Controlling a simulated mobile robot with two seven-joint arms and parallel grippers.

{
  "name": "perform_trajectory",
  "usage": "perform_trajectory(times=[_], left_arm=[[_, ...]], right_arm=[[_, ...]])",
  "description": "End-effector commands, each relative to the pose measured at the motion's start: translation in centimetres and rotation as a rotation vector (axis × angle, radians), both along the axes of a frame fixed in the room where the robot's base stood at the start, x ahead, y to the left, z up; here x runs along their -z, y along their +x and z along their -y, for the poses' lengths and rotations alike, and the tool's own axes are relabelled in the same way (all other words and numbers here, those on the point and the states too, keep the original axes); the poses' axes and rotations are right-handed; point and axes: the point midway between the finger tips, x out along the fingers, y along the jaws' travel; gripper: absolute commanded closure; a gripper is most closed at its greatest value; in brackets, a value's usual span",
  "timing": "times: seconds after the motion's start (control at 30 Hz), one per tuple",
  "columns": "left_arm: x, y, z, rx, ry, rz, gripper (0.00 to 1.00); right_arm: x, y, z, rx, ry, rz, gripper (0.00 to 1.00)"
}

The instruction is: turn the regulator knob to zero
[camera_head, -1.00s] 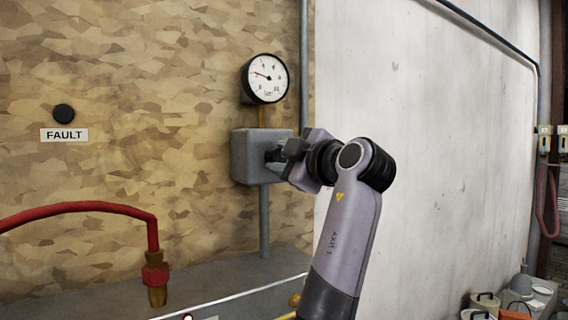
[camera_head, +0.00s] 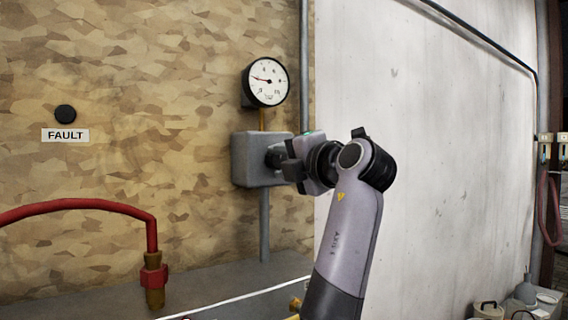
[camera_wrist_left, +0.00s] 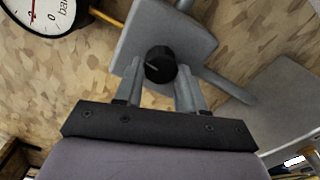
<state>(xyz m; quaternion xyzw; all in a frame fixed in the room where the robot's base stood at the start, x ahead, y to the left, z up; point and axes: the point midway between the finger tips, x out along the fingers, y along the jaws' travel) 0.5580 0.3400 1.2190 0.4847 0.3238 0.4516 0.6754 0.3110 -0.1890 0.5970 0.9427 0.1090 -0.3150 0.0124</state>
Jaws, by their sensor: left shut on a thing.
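The regulator is a grey box (camera_head: 255,160) on the patterned wall, with a dark round knob (camera_wrist_left: 160,65) on its face. My left gripper (camera_head: 279,157) comes from the right and is shut on the knob; the fingers flank it in the wrist view (camera_wrist_left: 159,90). A pale line marks the knob face. A round white gauge (camera_head: 266,82) sits above the box. Its needle points left and slightly up, a little above the zero at lower left. Part of the gauge also shows in the wrist view (camera_wrist_left: 45,12). My right gripper is out of view.
A red hose (camera_head: 90,207) with a brass end hangs at the left. A black button (camera_head: 65,114) sits above a FAULT label (camera_head: 65,135). A grey ledge (camera_head: 220,285) runs below the box. A vertical pipe (camera_head: 304,65) runs right of the gauge.

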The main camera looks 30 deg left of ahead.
Motion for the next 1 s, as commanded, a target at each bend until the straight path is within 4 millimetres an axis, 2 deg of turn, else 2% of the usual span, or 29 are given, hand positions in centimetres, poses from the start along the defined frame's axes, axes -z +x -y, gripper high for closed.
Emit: perform_trajectory(times=[0.3, 0.83, 0.87, 0.9, 0.93, 1.0], left_arm=[[0.11, 0.03, 0.05, 0.001, -0.046, 0.107, 0.91], [0.11, 0.03, 0.06, 0.001, -0.056, 0.128, 0.91], [0.11, 0.03, 0.06, 0.001, -0.056, 0.128, 0.54], [0.11, 0.03, 0.05, 0.001, -0.056, 0.128, 0.41], [0.11, 0.03, 0.05, 0.001, -0.055, 0.129, 0.35], [0.1, 0.03, 0.04, 0.001, -0.055, 0.128, 0.35]], right_arm=[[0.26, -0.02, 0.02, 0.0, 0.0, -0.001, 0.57], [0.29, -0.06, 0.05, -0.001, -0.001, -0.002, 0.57], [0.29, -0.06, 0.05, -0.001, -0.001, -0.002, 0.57], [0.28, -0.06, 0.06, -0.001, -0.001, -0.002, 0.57], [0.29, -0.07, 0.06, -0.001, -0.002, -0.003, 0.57], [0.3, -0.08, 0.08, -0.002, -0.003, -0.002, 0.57]])
